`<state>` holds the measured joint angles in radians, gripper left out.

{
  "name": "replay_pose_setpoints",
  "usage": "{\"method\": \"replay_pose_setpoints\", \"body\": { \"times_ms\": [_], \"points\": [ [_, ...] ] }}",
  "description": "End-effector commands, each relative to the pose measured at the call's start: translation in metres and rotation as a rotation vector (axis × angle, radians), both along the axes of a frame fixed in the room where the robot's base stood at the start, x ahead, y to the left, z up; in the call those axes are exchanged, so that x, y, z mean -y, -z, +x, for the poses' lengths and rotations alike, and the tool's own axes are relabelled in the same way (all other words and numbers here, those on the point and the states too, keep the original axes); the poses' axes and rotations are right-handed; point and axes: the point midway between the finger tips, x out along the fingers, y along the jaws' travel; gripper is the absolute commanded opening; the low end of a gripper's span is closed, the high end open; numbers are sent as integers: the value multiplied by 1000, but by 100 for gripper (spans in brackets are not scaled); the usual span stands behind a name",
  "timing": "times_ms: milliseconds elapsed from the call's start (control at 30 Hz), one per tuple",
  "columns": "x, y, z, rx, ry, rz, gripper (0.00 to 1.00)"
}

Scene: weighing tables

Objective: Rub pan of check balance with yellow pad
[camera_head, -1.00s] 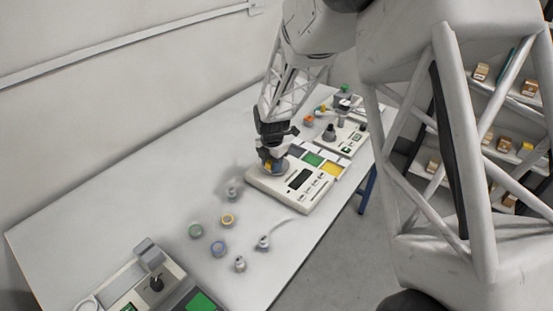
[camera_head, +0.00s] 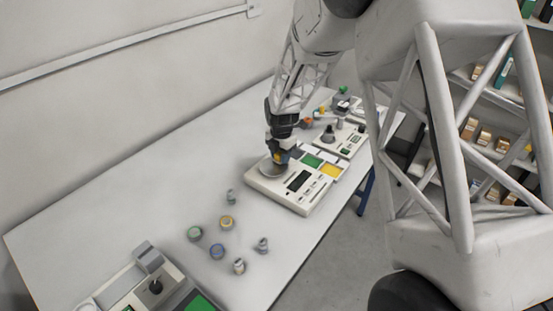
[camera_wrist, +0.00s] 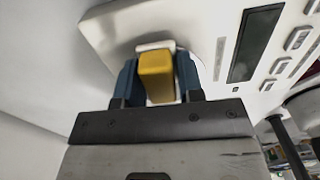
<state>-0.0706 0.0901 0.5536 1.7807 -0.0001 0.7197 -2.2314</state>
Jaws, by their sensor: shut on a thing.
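A white balance (camera_head: 317,200) with a dark display and a row of buttons stands at the middle of the table. Its round pan (camera_head: 265,170) is at its left end. My gripper (camera_head: 279,160) is over the pan, pointing down. In the wrist view its blue fingers (camera_wrist: 159,80) are shut on a yellow pad (camera_wrist: 157,76). The pad is at the pan, low over it or on it; I cannot tell whether it touches. The gripper and pad hide part of the pan. No label shows whether this is the check balance.
Several small weights or jars, one green-ringed (camera_head: 195,233), stand left of the balance. Another balance (camera_head: 345,137) stands farther back, and a device (camera_head: 155,287) at front left. The left tabletop is clear.

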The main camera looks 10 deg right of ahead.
Motion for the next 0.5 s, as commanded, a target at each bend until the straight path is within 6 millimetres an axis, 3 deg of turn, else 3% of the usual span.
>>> {"method": "replay_pose_setpoints", "body": {
  "times_ms": [67, 500],
  "points": [
    [-1, -16, 1, 6, -1, 0, 0],
    [-1, -53, 0, 4, -1, 1, 0]
  ]
}}
